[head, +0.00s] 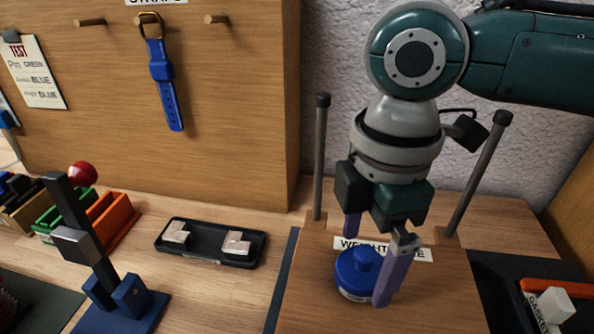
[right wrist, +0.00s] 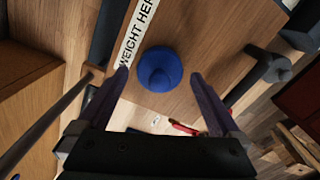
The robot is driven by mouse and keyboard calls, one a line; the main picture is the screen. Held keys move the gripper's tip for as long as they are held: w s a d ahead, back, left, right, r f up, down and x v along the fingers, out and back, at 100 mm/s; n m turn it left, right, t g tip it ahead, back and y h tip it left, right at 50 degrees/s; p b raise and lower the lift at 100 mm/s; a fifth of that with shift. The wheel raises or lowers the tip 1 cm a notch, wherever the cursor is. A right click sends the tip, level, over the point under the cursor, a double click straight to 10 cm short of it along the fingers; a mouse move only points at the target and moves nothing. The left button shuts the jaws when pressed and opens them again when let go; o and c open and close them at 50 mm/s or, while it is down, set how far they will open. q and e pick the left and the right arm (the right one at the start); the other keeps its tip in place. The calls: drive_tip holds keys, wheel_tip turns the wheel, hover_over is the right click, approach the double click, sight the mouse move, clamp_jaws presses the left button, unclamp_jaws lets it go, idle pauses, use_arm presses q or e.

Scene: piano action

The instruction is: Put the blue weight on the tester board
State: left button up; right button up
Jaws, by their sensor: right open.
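The blue weight (head: 358,273), a squat round body with a knob on top, stands upright on the wooden tester board (head: 430,300), just in front of its "WEIGHT HERE" label (head: 420,254). My right gripper (head: 365,270) points down over it, with its two purple fingers open on either side of the weight. In the right wrist view the weight (right wrist: 159,69) lies between the spread fingertips (right wrist: 158,76), with a gap to each finger. The label (right wrist: 137,30) is partly visible there. My left gripper is not in view.
Two upright posts (head: 320,160) flank the board at the back. Left of it are a black tray (head: 210,258) with pale blocks, a blue-based stand with a lever (head: 85,250), and colored bins (head: 110,220). A blue strap (head: 165,85) hangs on the wooden panel.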

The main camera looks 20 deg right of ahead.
sight(366, 251)
wheel_tip(366, 251, up, 10)
drive_tip(key=p, duration=0.1)
drive_tip(key=s+a+f+m+t+y, duration=0.1)
drive_tip(key=s+a+f+m, duration=0.1)
drive_tip(key=m, duration=0.1)
drive_tip(key=s+a+f+m+t+y, duration=0.1)
drive_tip(key=s+a+f+m, duration=0.1)
drive_tip(key=s+m, duration=0.1)
drive_tip(key=s+a+f+m+t+y, duration=0.1)
drive_tip(key=s+a+f+m, duration=0.1)
drive_tip(key=s+m, duration=0.1)
drive_tip(key=shift+s+f, duration=0.25)
drive_tip(key=shift+f, duration=0.1)
drive_tip(key=s+d+m+h, duration=0.1)
drive_tip(key=d, duration=0.1)
drive_tip(key=s+d+f+m+h, duration=0.1)
drive_tip(key=s+d+m, duration=0.1)
drive_tip(key=d, duration=0.1)
drive_tip(key=s+d+m, duration=0.2)
drive_tip(key=shift+s+d+f+t+h, duration=0.2)
drive_tip(key=shift+d+f+t+h, duration=0.1)
drive_tip(key=shift+d+f+h, duration=0.1)
